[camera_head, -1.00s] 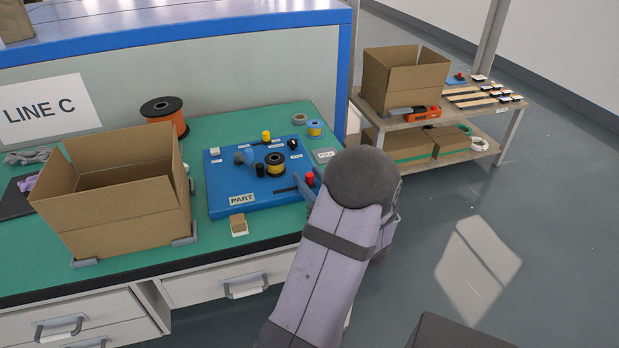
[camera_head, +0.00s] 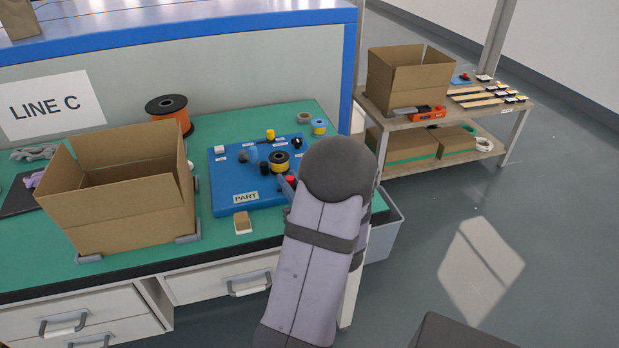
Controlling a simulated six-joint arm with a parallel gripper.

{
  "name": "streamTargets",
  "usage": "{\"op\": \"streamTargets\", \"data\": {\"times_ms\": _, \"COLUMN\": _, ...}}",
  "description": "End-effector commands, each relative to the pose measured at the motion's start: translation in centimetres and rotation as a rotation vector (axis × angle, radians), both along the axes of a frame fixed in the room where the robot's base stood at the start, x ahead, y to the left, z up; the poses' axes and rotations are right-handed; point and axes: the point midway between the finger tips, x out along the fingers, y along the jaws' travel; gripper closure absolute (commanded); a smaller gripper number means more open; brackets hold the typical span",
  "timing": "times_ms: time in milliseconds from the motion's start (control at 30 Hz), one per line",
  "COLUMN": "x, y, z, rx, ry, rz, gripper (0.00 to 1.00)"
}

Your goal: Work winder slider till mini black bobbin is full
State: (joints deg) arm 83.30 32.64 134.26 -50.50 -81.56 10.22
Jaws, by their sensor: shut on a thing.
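The blue winder board (camera_head: 228,187), labelled PART, lies on the green bench top. A black-flanged bobbin with yellow winding (camera_head: 279,161) stands near its middle; how full it is cannot be made out. A small black cylinder (camera_head: 264,167) stands just left of it. The red slider knob (camera_head: 290,180) is at the board's right front, below the bobbin. My gripper (camera_head: 286,184) is at this knob and shut on it. My forearm comes from the lower right and hides most of the gripper, the slider track and the board's right edge.
An open cardboard box (camera_head: 118,216) stands left of the board. A small tan block (camera_head: 242,222) lies in front. An orange spool (camera_head: 170,112) stands behind the box, a blue-yellow spool (camera_head: 319,127) behind the board. A grey bin (camera_head: 385,228) is beside the bench.

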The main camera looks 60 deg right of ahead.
Motion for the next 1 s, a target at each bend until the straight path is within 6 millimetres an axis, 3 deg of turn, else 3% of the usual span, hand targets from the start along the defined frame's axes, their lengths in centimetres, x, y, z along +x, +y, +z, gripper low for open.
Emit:
{"op": "streamTargets", "data": {"times_ms": 33, "x": 1.0, "y": 0.9, "z": 0.1, "rx": -0.002, "ry": -0.003, "rz": 0.006, "gripper": 1.00}}
{"op": "streamTargets", "data": {"times_ms": 200, "x": 2.3, "y": 2.3, "z": 0.1, "rx": -0.003, "ry": -0.001, "rz": 0.001, "gripper": 1.00}}
{"op": "streamTargets", "data": {"times_ms": 533, "x": 2.5, "y": 2.5, "z": 0.2, "rx": -0.005, "ry": -0.002, "rz": 0.005, "gripper": 1.00}}
{"op": "streamTargets", "data": {"times_ms": 567, "x": 2.5, "y": 2.6, "z": 0.2, "rx": -0.005, "ry": -0.002, "rz": 0.006, "gripper": 0.75}}
{"op": "streamTargets", "data": {"times_ms": 600, "x": 2.5, "y": 2.6, "z": 0.2, "rx": -0.004, "ry": -0.001, "rz": 0.006, "gripper": 0.66}}
{"op": "streamTargets", "data": {"times_ms": 1000, "x": 2.1, "y": 2.5, "z": 0.1, "rx": -0.003, "ry": 0.001, "rz": -0.001, "gripper": 0.64}}
